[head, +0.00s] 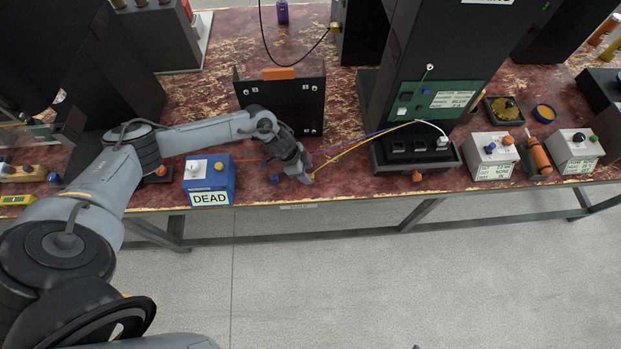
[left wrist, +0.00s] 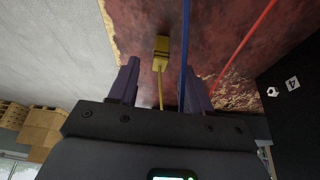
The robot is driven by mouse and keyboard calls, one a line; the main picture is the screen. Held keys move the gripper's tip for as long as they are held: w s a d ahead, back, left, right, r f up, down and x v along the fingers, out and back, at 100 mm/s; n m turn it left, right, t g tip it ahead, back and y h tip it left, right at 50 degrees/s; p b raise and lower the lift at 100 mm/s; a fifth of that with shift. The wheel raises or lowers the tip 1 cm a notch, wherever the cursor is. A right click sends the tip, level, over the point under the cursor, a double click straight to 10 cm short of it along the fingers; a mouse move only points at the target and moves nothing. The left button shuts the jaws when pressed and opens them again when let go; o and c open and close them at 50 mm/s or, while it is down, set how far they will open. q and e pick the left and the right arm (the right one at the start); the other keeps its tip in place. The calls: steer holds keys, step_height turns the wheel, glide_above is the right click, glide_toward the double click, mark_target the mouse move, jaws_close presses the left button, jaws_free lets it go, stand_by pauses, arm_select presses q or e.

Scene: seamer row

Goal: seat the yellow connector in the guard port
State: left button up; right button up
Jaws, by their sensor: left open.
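The yellow connector (left wrist: 161,46) lies on the worn red bench top in the left wrist view, its yellow cable running back between my fingers. My left gripper (left wrist: 163,72) is open, a finger on each side of that cable, with the connector just beyond the fingertips. In the head view my left gripper (head: 307,178) is low over the front edge of the bench and hides most of the connector. The yellow cable (head: 345,150) runs right to the tall machine. A black socket block (head: 410,160) stands there, a white lead in its right socket; I cannot tell which is the guard port.
A blue cable (left wrist: 185,45) and a red cable (left wrist: 250,45) run beside the yellow one. A blue box marked DEAD (head: 208,183) stands left of my gripper. A black panel (head: 283,100) stands behind it. Grey switch boxes (head: 492,158) stand farther right.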

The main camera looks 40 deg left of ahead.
arm_select(q)
steer(key=shift+x, duration=1.15)
steer(key=shift+c, duration=0.3)
jaws_close()
steer(key=shift+r, duration=0.1)
